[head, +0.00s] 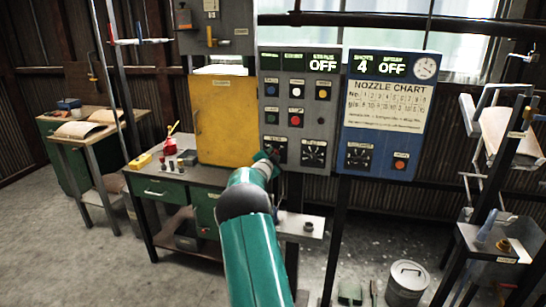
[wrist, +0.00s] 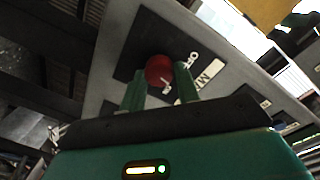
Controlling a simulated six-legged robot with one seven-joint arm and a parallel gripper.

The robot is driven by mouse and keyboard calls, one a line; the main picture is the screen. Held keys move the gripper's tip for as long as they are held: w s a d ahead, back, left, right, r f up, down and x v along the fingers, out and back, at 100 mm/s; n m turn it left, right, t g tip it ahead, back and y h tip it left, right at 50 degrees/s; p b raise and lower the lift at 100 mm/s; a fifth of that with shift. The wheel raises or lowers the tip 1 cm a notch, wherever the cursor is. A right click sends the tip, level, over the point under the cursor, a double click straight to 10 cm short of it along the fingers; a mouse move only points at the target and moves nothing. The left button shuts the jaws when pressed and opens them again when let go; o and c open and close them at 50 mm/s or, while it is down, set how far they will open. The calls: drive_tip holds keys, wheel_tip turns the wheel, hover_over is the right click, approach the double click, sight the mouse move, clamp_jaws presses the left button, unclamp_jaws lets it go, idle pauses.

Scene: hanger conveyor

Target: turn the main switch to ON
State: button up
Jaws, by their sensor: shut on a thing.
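The main switch is a round red knob (wrist: 158,70) on a dark square plate, with a partly visible label starting with M beside it in the wrist view. It sits at the lower left of the grey control panel (head: 305,105) in the head view, where my arm partly covers it. My gripper (wrist: 161,84) has its two green fingers on either side of the knob, shut on it. A pale mark shows on the knob's lower edge. The panel's status display (head: 323,60) reads OFF.
A blue nozzle-chart panel (head: 388,150) reading 4 and OFF stands to the right. A yellow cabinet (head: 226,120) is at the left, above a green-drawer bench (head: 160,190). A metal bin (head: 407,282) stands on the floor, and a hanger rack is at far right.

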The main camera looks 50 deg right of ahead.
drive_tip(key=m, duration=0.6)
idle(0.6)
drive_tip(key=shift+f, duration=0.1)
drive_tip(key=o, duration=1)
drive_tip(key=shift+s, duration=0.1)
drive_tip(key=v, duration=1.3)
drive_tip(key=shift+s+a, duration=0.25)
drive_tip(key=shift+a, duration=0.1)
